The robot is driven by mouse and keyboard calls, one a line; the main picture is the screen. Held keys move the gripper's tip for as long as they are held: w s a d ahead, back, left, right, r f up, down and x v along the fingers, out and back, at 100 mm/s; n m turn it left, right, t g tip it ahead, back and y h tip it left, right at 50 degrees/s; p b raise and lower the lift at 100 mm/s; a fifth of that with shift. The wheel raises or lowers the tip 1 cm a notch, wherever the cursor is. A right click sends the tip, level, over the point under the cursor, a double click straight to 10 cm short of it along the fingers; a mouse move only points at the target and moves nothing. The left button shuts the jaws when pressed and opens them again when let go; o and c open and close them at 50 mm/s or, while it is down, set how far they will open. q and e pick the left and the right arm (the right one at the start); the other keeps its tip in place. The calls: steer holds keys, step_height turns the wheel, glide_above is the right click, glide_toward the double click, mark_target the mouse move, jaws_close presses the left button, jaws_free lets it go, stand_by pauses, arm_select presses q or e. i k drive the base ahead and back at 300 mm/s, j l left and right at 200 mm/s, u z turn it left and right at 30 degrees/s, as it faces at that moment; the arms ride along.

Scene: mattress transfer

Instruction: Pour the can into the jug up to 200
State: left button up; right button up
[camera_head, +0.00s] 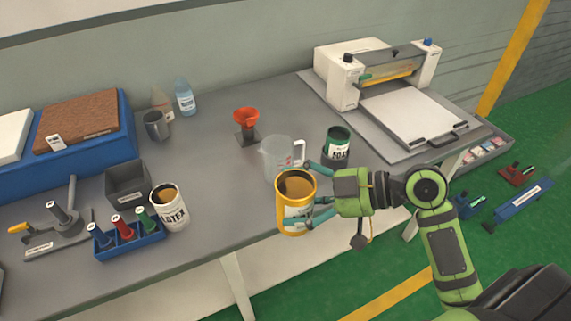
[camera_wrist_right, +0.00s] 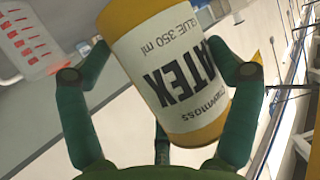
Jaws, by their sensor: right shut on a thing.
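My right gripper (camera_head: 318,195) is shut on a yellow can (camera_head: 283,218) with a white label and brown contents. The can is upright, just in front of the clear jug, over the table's front edge. The label in the right wrist view (camera_wrist_right: 170,75) reads LATEX and 350 ml. The clear jug (camera_head: 277,152) stands on the table, partly hidden by the can; its red markings show in the right wrist view (camera_wrist_right: 28,40). I cannot read its fill level. My left gripper is not in view.
A white LATEX can (camera_head: 170,212) stands left on the table (camera_head: 225,205). A dark green can (camera_head: 338,145) is right of the jug. An orange funnel (camera_head: 246,118) on a stand is behind it. A white machine (camera_head: 375,75) stands at the back right.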

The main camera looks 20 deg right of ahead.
mark_target(277, 151)
steer(key=i+j+z, duration=0.15)
steer(key=z, duration=0.2)
steer(key=i+j+z, duration=0.1)
steer(key=z, duration=0.25)
steer(key=j+z, duration=0.4)
steer(key=i+l, duration=0.05)
steer(key=l, duration=0.05)
